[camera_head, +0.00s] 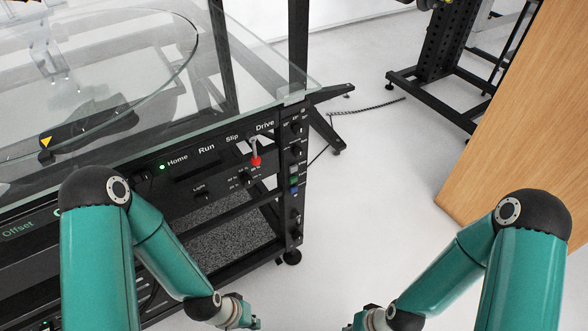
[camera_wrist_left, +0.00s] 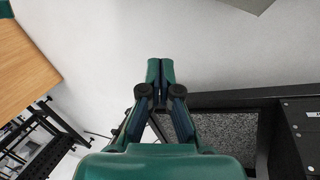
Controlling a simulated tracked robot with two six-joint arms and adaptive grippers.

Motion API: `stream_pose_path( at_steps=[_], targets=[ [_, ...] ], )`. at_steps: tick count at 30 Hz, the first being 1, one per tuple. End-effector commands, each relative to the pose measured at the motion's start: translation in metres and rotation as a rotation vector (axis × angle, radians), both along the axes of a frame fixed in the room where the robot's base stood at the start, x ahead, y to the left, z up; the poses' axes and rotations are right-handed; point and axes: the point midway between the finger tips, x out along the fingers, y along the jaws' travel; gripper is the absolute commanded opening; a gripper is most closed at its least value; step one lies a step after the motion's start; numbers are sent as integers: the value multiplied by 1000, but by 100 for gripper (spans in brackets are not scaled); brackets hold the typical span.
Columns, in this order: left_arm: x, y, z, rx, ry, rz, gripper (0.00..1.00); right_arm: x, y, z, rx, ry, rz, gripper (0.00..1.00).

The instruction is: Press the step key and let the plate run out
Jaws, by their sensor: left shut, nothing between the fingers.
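The round clear glass plate (camera_head: 120,105) lies at the upper left in the head view, its edge a curved line, cut off by the frame. Below it is a black control panel (camera_head: 185,190) with labels Home, Run, Slip and Drive. A green lamp (camera_head: 162,167) is lit beside Home. I cannot make out a label for the step key; my left arm covers part of the panel. My left gripper (camera_wrist_left: 160,72) is shut and empty in the left wrist view, over pale floor beside the black frame.
A red-tipped lever (camera_head: 255,160) sticks out under Drive. A yellow triangle (camera_head: 46,142) shows near the plate's edge. A wooden panel (camera_head: 520,120) stands at right, a black stand (camera_head: 435,60) behind it. White floor (camera_head: 350,190) is open between the turntable and panel.

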Motion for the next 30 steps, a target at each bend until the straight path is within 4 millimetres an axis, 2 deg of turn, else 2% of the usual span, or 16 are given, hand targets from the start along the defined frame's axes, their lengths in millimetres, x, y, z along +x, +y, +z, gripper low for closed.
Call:
stream_pose_path(
  at_steps=[5, 8, 11, 12, 15, 18, 22, 25, 30],
  targets=[
    [53, -12, -4, 46, -157, 17, 0, 0, 0, -24, 0, 0, 0, 0],
    [103, -26, 6, 80, -318, 43, 0, 0, 0, -44, 0, 0, 0, 0],
    [155, -49, 32, 101, -510, 83, 0, 0, 0, -66, 0, 0, 0, 0],
    [174, -61, 46, 104, -589, 102, 0, 0, 0, -75, 0, 0, 0, 0],
    [209, -90, 89, 96, -775, 160, 0, 0, 0, -96, 0, 0, 0, 0],
    [227, -116, 133, 74, -926, 223, 0, 0, 0, -113, 0, 0, 0, 0],
    [233, -141, 179, 41, -1055, 291, 0, 0, 0, -128, 0, 0, 0, 0],
    [232, -150, 200, 24, -1104, 327, 0, 0, 0, -132, 0, 0, 0, 0],
    [231, -153, 212, 17, -1127, 346, 0, 0, 0, -133, 0, 0, 0, 0]
  ],
)
